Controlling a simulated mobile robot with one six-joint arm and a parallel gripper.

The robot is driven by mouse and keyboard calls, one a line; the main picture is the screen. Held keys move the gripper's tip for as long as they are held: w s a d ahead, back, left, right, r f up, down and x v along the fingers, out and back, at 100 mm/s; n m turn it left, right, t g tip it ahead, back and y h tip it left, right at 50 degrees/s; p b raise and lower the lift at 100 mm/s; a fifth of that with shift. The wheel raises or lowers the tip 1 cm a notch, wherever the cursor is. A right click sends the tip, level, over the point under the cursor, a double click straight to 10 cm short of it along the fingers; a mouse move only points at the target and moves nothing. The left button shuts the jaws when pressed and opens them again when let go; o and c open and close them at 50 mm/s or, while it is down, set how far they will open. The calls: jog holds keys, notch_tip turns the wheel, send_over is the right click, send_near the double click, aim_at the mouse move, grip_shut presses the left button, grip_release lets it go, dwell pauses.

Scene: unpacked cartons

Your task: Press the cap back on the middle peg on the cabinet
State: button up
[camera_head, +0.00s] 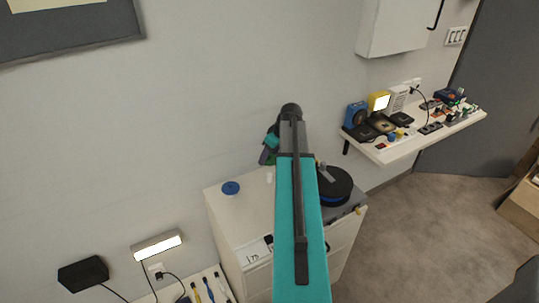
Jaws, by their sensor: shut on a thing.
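The white cabinet (220,209) stands below and behind my arm. A blue round cap-like disc (231,188) lies on the left of its top. A short white peg (269,177) stands to the right of the disc, close beside my arm. My gripper (267,157) is over the back of the cabinet top, above and close to this peg. It is partly hidden by my arm and shut on a small piece, apparently the cap, which is hardly visible. Whether the piece touches the peg cannot be told. Other pegs may be hidden behind the arm.
A black round reel-like object (336,188) sits on the cabinet's right side. A wall shelf (395,152) with many small devices is to the right. A lit lamp (157,245) and tools are at the lower left.

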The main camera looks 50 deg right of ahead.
jog(key=shift+f, duration=0.15)
jog(key=b, duration=0.3)
send_over(270, 174)
jog(key=shift+a+f, duration=0.15)
jog(key=shift+f, duration=2.75)
jog(key=shift+f+b, duration=0.75)
jog(key=shift+f, duration=0.2)
jog(key=o, duration=1.7)
jog(key=shift+o, duration=0.2)
jog(key=shift+r, duration=0.2)
jog(key=shift+r+p, duration=1.7)
jog(key=shift+r, duration=1.65)
